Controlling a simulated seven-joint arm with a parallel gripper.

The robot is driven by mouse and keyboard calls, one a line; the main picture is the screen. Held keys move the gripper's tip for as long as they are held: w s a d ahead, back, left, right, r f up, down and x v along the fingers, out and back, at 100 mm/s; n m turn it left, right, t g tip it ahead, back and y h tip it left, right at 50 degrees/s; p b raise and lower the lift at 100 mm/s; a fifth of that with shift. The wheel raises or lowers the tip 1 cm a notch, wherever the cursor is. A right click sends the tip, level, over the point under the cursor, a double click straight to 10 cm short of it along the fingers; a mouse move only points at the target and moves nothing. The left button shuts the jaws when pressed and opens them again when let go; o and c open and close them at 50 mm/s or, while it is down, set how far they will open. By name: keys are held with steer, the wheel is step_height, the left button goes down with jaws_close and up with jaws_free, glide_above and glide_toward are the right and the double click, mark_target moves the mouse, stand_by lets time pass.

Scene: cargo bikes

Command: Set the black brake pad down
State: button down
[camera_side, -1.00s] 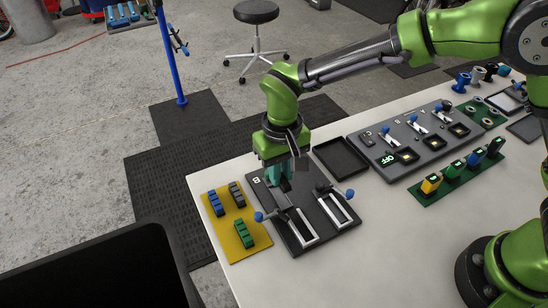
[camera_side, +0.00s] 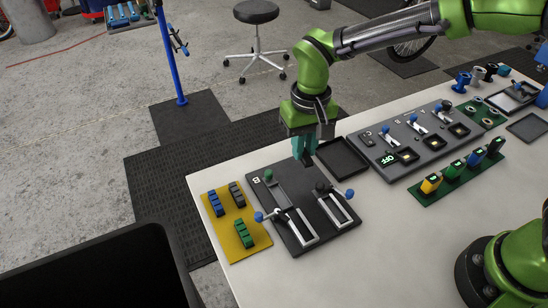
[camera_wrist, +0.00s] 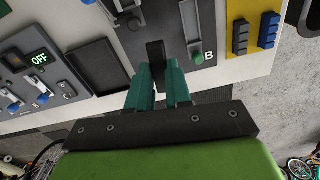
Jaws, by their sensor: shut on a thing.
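My gripper (camera_side: 304,148) is shut on a black brake pad (camera_wrist: 156,54), which sticks out past the teal fingertips in the wrist view. In the side view the pad (camera_side: 307,159) hangs below the fingers, above the bench between the fixture marked B and the shallow black tray. The dark fixture plate (camera_side: 290,236) carries slides with blue-knobbed levers and a green knob (camera_side: 268,176). The empty black tray (camera_side: 342,157) is just right of my gripper; it also shows at left in the wrist view (camera_wrist: 94,68).
A yellow board (camera_side: 225,225) at the bench's left end holds a blue block (camera_side: 215,203), a dark grey block (camera_side: 237,194) and a green block (camera_side: 244,233). A grey panel with levers (camera_side: 415,142) and a green strip of coloured blocks (camera_side: 440,190) stand to the right. The front bench top is clear.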

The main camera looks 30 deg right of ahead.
steer(key=shift+n, duration=0.3)
steer(key=s+d+f, duration=0.1)
steer(key=s+d, duration=0.3)
steer(key=d, duration=0.1)
steer(key=s+d+f, duration=0.1)
steer(key=s+d, duration=0.3)
steer(key=d, duration=0.2)
steer(key=s+d+f, duration=0.2)
steer(key=s+d, duration=0.2)
steer(key=d, duration=0.1)
steer(key=shift+s+d+f, duration=0.1)
steer(key=shift+s+d, duration=0.15)
steer(key=shift+d, duration=0.1)
steer(key=shift+s+f, duration=0.25)
steer(key=shift+f, duration=0.05)
glide_above(340, 159)
steer(key=shift+w+f+n, duration=0.1)
steer(key=shift+f+n, duration=0.2)
steer(key=shift+f, duration=2.2)
steer(key=shift+f, duration=0.1)
steer(key=c, duration=1.1)
jaws_free()
steer(key=shift+o, duration=0.2)
